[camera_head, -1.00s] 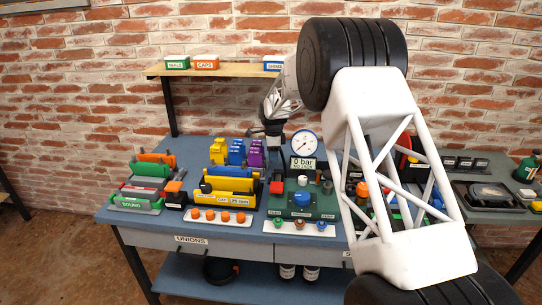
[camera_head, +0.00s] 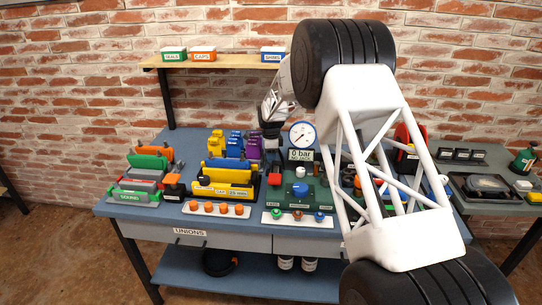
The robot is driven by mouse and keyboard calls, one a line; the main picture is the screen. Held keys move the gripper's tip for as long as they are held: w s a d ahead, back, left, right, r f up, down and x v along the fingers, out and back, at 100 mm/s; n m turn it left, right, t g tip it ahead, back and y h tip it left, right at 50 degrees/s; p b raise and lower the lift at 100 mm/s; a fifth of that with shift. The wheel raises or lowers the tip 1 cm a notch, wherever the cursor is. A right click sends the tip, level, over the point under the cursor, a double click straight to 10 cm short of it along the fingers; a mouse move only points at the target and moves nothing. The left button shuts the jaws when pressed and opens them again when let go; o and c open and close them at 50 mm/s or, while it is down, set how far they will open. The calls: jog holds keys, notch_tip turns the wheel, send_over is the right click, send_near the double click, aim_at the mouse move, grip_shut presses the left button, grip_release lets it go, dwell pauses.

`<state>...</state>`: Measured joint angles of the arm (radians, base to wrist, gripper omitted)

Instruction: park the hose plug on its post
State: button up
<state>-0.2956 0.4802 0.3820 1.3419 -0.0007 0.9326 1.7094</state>
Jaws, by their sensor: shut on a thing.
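My gripper (camera_head: 272,148) points down over the back of the bench, just left of the round pressure gauge (camera_head: 302,135). It is shut on a small dark thing, most likely the hose plug, which is too small and dark to make out clearly. The green test panel (camera_head: 288,203) is in front and to the right of my gripper, with a blue knob (camera_head: 300,189) and a white cap (camera_head: 301,172). I cannot pick out the plug's post for certain; my arm hides the right side of the panel.
Purple, blue and yellow holders (camera_head: 236,145) stand close left of my gripper. A yellow block rack (camera_head: 228,175) is in front of them. A shelf (camera_head: 225,63) with small labelled boxes is behind and above. Green and red racks (camera_head: 150,163) stand at the left.

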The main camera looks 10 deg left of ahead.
jog(key=shift+f, duration=1.3)
dwell(0.4)
jog(key=o, duration=1.3)
jog(key=shift+r, duration=0.15)
jog(key=shift+r, duration=0.25)
jog(key=shift+c, duration=0.2)
jog(key=shift+o, duration=0.7)
jog(key=shift+r, duration=3.6)
